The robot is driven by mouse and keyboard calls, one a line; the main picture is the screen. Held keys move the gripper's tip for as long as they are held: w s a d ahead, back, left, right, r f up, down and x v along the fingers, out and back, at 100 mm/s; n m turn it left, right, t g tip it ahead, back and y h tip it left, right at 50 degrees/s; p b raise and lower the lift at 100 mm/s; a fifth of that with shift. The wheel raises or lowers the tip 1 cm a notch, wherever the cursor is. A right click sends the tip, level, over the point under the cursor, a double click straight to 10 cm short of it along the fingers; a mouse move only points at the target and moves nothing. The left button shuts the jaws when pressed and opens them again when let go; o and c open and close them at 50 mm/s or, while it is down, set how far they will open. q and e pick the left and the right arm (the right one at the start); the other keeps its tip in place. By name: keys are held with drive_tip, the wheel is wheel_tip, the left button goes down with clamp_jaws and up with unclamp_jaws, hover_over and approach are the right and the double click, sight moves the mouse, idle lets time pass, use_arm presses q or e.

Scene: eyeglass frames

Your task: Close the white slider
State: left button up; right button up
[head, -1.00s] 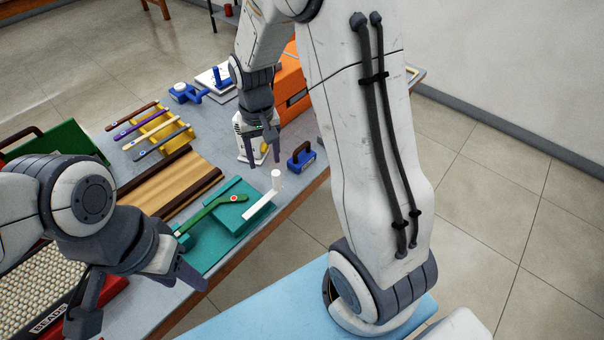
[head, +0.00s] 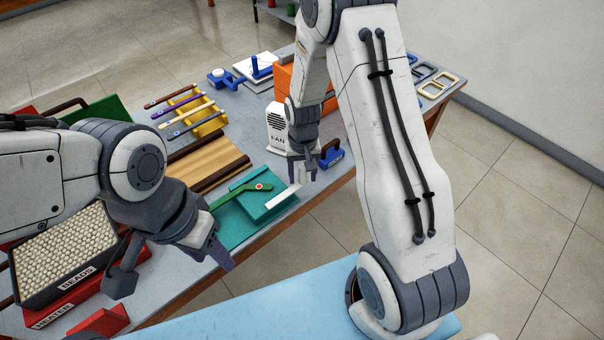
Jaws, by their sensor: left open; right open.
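The white slider (head: 283,201) is a flat white bar lying over the right side of a teal fixture (head: 236,232), with an upright white post at its far end. My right gripper (head: 303,174) is open, pointing down at the post. Its fingers partly hide the post, and I cannot tell whether they touch it. A green lever (head: 233,197) with a red dot lies across the fixture left of the slider. My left gripper (head: 178,266) is open and empty, left of and nearer than the fixture, its fingers spread wide.
A white fan (head: 279,130) and a blue block with a dark handle (head: 331,153) stand just behind the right gripper. A bead tray (head: 65,253) lies at the left. A wooden ridged board (head: 205,163) and a yellow rack (head: 208,122) sit behind the fixture.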

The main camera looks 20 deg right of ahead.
drive_tip(key=shift+c, duration=0.2)
clamp_jaws()
drive_tip(key=shift+d, duration=0.1)
idle(1.1)
